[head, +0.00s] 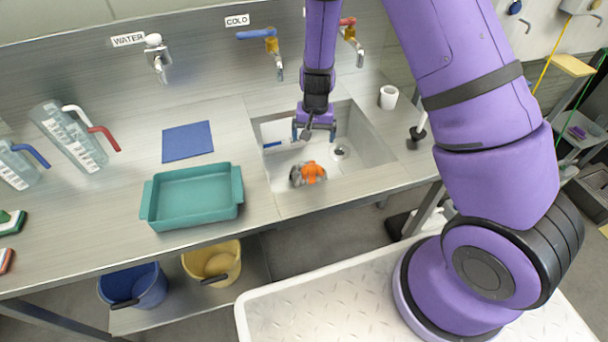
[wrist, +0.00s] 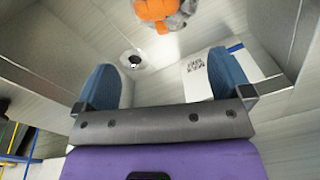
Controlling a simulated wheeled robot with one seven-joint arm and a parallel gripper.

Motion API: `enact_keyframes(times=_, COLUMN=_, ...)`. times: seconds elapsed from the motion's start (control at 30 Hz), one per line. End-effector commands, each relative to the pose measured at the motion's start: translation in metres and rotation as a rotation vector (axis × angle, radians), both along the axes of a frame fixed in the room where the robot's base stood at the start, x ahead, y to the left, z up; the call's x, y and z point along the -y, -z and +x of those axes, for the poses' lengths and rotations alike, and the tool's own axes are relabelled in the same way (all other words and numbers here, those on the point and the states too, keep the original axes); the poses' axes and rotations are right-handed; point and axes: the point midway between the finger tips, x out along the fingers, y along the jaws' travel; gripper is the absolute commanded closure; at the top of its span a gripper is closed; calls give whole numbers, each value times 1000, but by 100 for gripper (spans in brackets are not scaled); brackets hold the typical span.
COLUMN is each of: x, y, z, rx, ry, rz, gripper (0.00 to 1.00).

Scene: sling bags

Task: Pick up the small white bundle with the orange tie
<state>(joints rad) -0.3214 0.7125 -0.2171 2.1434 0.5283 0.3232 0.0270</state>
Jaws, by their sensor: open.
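A small bundle (head: 309,173) with a bright orange part and greyish-white parts lies in the sink (head: 375,158), near its front wall. In the wrist view the bundle (wrist: 160,12) is at the top edge, partly cut off by the frame. My gripper (head: 315,131) points down over the sink, behind the bundle and apart from it. In the wrist view my gripper (wrist: 165,85) has its two blue fingers spread wide, with nothing between them.
A white item with print (wrist: 194,66) and a blue edge lies in the sink. The drain (head: 340,151) is right of the bundle. A teal tray (head: 192,219) and blue cloth (head: 187,142) lie left of the sink; a white cup (head: 388,97) stands behind right. Taps overhang the back.

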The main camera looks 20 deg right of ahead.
Motion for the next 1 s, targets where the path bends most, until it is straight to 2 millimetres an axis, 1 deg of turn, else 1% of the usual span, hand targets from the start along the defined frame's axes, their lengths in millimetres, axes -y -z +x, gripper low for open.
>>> enact_keyframes(times=0.03, x=0, y=10, z=0, rx=-7, ry=3, rz=-9, gripper=3)
enact_keyframes(times=0.27, x=2, y=33, z=-1, rx=-16, ry=12, rz=-23, gripper=3)
enact_keyframes(times=0.5, x=2, y=67, z=0, rx=-15, ry=12, rz=-22, gripper=3)
enact_keyframes(times=0.6, x=2, y=75, z=0, rx=-13, ry=13, rz=-22, gripper=3)
enact_keyframes(times=0.77, x=2, y=83, z=0, rx=-14, ry=12, rz=-22, gripper=3)
enact_keyframes(times=0.87, x=4, y=93, z=1, rx=-14, ry=13, rz=-22, gripper=3)
enact_keyframes(times=1.0, x=6, y=113, z=2, rx=-15, ry=13, rz=-22, gripper=3)
